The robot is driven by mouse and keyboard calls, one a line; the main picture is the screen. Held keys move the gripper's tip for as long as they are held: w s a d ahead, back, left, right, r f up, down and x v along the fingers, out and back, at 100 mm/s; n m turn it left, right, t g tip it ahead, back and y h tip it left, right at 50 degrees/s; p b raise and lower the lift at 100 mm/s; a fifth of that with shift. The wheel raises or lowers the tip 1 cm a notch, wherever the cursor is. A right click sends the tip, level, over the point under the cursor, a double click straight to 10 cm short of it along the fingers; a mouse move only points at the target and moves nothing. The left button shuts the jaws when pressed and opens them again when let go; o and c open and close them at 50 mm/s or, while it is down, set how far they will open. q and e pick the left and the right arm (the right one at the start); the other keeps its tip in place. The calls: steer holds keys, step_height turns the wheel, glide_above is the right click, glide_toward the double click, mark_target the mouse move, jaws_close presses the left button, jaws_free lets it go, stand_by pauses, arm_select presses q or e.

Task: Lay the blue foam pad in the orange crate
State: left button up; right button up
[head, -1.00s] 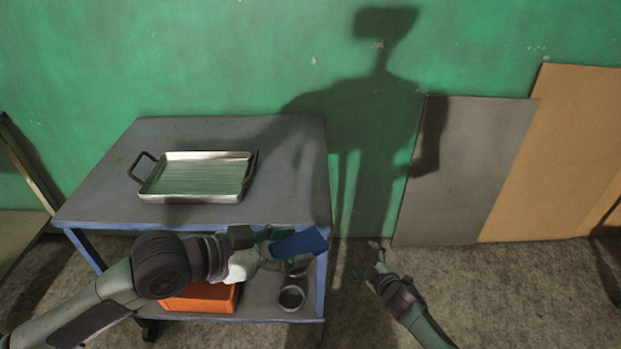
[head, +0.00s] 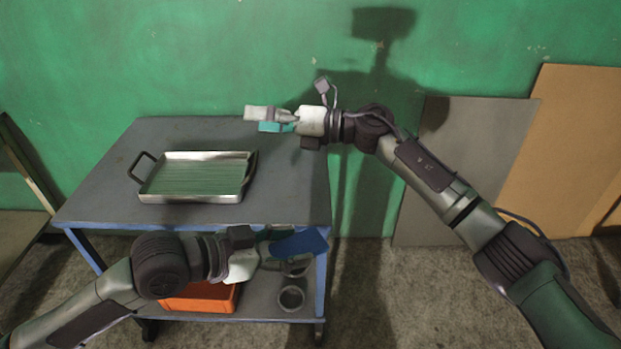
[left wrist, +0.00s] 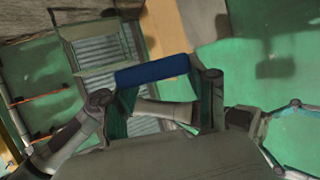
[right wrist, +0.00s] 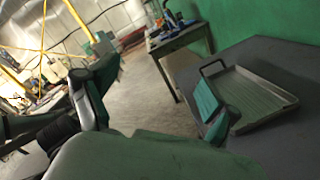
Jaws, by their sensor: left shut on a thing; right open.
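The blue foam pad (head: 300,243) is gripped by my left gripper (head: 272,246), in front of the trolley's right front edge. The pad also shows in the left wrist view (left wrist: 152,70), between the fingers. The orange crate (head: 200,298) sits on the trolley's lower shelf, below and left of the pad. My left arm and the tabletop hide much of the crate, and its inside is not visible. My right gripper (head: 264,119) is open and empty over the back right of the trolley top. Its spread fingers show in the right wrist view (right wrist: 155,95).
A metal tray (head: 148,198) with dark handles lies on the grey trolley top (head: 95,200). A round dark container (head: 291,298) stands on the lower shelf right of the crate, with another partly hidden behind the pad. Panels (head: 470,170) lean against the green wall.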

steer(key=s+a+r+n+g+h, duration=0.1)
steer(key=s+a+n+g+h, duration=0.35)
steer(key=s+n, duration=0.45)
steer(key=n+t+h, duration=0.1)
steer(key=n+h, duration=0.6)
steer(key=h, duration=0.7)
glide_above(311, 238)
step_height(311, 238, down, 3)
steer(key=shift+y, duration=0.25)
step_height(311, 238, down, 12)
steer(key=shift+r, duration=0.2)
steer(key=shift+a, duration=0.1)
steer(key=c, duration=1.2)
arm_select(q)
steer(key=o, duration=0.9)
